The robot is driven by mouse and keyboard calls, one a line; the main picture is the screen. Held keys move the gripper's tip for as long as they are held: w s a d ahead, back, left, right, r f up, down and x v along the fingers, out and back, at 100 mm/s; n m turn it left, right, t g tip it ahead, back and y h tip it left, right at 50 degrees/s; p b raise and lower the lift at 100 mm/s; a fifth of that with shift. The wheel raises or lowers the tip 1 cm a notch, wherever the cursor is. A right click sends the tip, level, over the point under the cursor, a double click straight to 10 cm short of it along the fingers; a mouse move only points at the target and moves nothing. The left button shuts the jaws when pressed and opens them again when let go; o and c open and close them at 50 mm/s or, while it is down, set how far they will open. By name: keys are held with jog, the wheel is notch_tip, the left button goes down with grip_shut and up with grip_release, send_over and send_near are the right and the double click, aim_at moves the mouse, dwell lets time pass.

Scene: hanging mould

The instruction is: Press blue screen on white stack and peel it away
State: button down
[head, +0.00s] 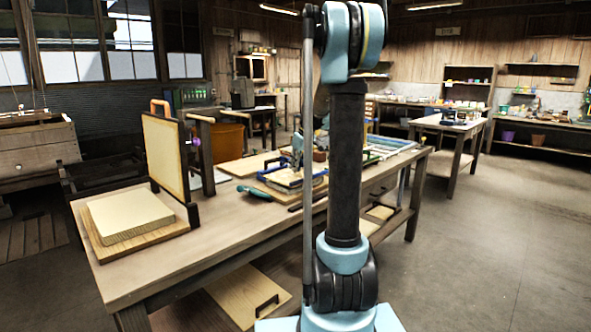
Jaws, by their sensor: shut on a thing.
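The blue-framed screen (264,174) lies in the middle of the workbench, left of my arm. My gripper (297,158) is at the screen and shut on it; its fingertips are small and partly lost against the clutter. A pale, whitish layered stack (292,180) shows directly at the screen, on a wooden board. I cannot tell whether the screen touches the stack. My arm column hides the right part of this area.
A thick cream block (130,212) sits on a wooden board at the workbench's left end, before an upright framed panel (166,155). A teal tool (253,191) lies near the screen. The workbench (225,235) is bare at its front left. Flat framed pieces (388,145) lie farther right.

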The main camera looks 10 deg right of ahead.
jog(key=shift+r, duration=0.55)
jog(key=shift+r, duration=3.45)
